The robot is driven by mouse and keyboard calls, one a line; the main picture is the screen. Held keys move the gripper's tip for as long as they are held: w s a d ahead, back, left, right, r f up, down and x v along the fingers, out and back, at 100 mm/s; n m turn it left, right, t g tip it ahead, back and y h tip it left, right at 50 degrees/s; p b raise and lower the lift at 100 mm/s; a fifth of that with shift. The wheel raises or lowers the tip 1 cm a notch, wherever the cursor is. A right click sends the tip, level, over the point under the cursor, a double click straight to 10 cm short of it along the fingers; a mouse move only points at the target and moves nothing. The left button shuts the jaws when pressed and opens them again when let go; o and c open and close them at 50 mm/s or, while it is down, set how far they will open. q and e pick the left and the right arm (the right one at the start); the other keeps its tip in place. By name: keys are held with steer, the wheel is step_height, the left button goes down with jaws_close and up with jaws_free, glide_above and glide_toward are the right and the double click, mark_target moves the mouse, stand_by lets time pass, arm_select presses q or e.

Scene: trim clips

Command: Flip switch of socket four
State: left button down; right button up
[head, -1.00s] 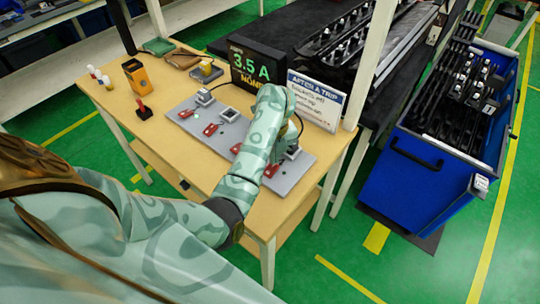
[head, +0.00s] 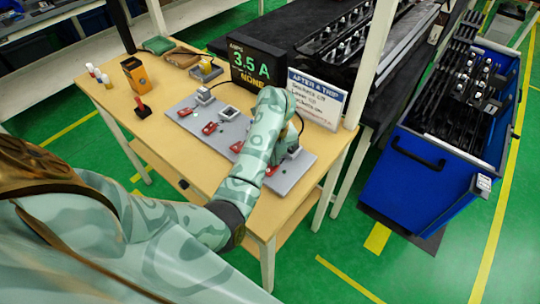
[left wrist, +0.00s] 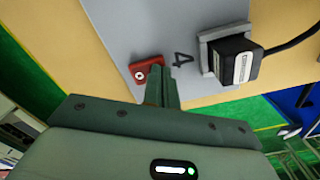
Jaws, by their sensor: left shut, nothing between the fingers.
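The grey socket board (head: 292,181) lies along the table's front with a row of red switches and sockets. In the left wrist view a printed 4 (left wrist: 183,60) stands between a red switch (left wrist: 149,68) with a white round mark and a socket holding a black plug (left wrist: 234,60). That switch also shows in the head view (head: 271,171). My left gripper (left wrist: 162,72) is shut and empty, its tips right beside the red switch; I cannot tell if they touch. In the head view my left arm hides its fingers. My right gripper is out of view.
A display (head: 250,67) reading 3.5 A and NONE and a white sign (head: 316,98) stand behind the board. A red-handled piece (head: 143,109) and an orange-black box (head: 134,74) are at the table's left. A blue bin (head: 430,180) stands right of the table.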

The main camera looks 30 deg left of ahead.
arm_select(q)
step_height(320, 180, up, 7)
steer(key=p, duration=0.6)
stand_by(0.4)
steer(key=shift+f, duration=0.1)
